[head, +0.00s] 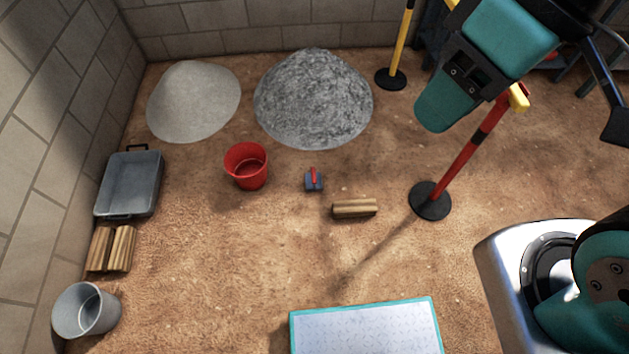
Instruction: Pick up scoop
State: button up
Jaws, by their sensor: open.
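The scoop (313,183) is a small dark blue-grey tool with a red handle. It lies on the brown dirt floor near the middle of the head view, right of the red bucket and in front of the grey gravel heap. Nothing touches it. Teal links of my arm show at the upper right and lower right, well apart from the scoop. My gripper's fingertips cannot be made out in this view.
A red bucket (247,168), a wooden block (354,208) and a red post on a black base (430,203) stand around the scoop. Gravel heap (313,95) and sand heap (193,98) lie behind. A grey tray (129,185) and grey bucket (86,312) line the left wall.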

aim_at(313, 180)
jog(key=k, duration=0.55)
jog(key=u, duration=1)
jog(key=i, duration=1.5)
jog(key=z, duration=0.8)
jog(key=i, duration=0.55)
jog(key=z, duration=0.55)
